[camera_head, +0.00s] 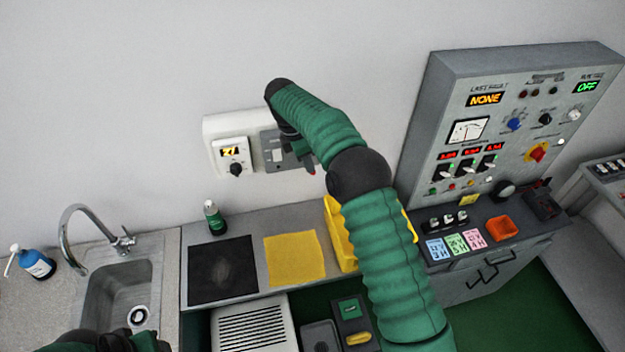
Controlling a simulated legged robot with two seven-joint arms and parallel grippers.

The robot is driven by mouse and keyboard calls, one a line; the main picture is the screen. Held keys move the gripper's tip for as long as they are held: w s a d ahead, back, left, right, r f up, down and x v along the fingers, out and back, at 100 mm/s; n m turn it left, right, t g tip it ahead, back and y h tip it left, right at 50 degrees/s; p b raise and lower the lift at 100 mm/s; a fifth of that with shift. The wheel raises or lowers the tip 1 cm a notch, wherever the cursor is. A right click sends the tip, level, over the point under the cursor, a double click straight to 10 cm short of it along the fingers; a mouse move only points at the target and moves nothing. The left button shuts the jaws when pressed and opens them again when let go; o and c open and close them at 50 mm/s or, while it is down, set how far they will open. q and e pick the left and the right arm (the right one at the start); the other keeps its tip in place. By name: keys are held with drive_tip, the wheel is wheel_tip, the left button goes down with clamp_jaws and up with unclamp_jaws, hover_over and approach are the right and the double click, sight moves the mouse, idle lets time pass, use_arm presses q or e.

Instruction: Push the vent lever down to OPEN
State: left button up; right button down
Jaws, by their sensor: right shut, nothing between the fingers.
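A grey wall plate (270,153) with a light switch-like part sits on the white wall panel. My right arm reaches up to it from the lower right. My right gripper (297,152) is shut and empty, right at the plate's right side, and covers part of it. A small red piece (311,168) shows just below the gripper; I cannot tell whether it belongs to the vent lever. The lever itself is not clearly visible, and contact cannot be told. Part of my left arm shows at the bottom left; its gripper is out of view.
A white control box (232,148) with a lit display and black knob is left of the plate. Below are a green bottle (214,218), black mat (222,270), yellow cloth (292,258) and yellow bin (340,240). A control console (440,110) stands right, a sink (122,280) left.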

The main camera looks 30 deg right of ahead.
drive_tip(key=shift+d+f, duration=0.1)
drive_tip(key=shift+s+f, duration=0.1)
drive_tip(key=w+a+r+p, duration=0.1)
drive_tip(key=a+r+p, duration=0.2)
drive_tip(key=a+r, duration=0.3)
drive_tip(key=d+v, duration=0.1)
drive_tip(key=v, duration=0.4)
drive_tip(key=shift+r, duration=0.3)
idle(0.6)
